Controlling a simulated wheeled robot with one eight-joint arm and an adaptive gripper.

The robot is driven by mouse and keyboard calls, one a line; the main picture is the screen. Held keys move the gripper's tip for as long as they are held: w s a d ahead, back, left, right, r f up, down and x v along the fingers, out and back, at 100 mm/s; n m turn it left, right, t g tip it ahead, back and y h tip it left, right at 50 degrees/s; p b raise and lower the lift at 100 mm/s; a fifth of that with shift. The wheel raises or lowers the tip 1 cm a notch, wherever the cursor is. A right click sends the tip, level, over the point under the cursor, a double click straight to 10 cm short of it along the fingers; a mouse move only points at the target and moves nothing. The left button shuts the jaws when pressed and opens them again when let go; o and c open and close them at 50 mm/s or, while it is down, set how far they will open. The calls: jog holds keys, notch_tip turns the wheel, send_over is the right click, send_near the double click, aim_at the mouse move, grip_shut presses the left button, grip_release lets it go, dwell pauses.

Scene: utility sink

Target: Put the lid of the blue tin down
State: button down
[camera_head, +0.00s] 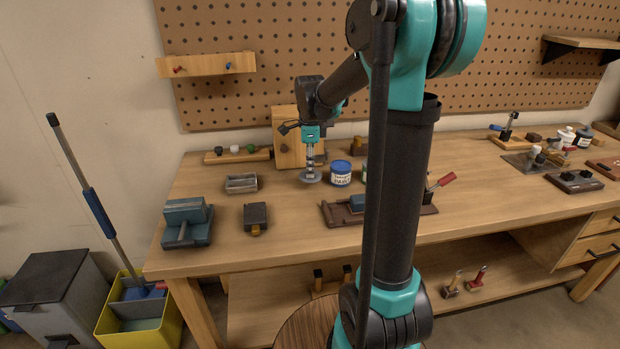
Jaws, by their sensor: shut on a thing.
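The blue tin (341,178) stands upright on the wooden bench, with a pale label around its side and a blue top. My gripper (311,167) points down just left of the tin. It is shut on a flat round grey lid (311,178). The lid is level and low over the bench, beside the tin. I cannot tell whether it touches the bench. The fingertips are too small to make out clearly.
A small open metal box (241,183) stands left of the lid, with a dark block (255,215) nearer the front. A tray with tools (335,215) lies in front of the tin. A wooden block (287,130) stands behind. Bare bench shows left of the lid.

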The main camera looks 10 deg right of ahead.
jog(key=shift+f, duration=1.95)
jog(key=c, duration=1.4)
grip_release()
jog(key=shift+f, duration=0.1)
jog(key=shift+o, duration=0.2)
notch_tip(320, 180, up, 12)
jog(key=shift+r, duration=0.15)
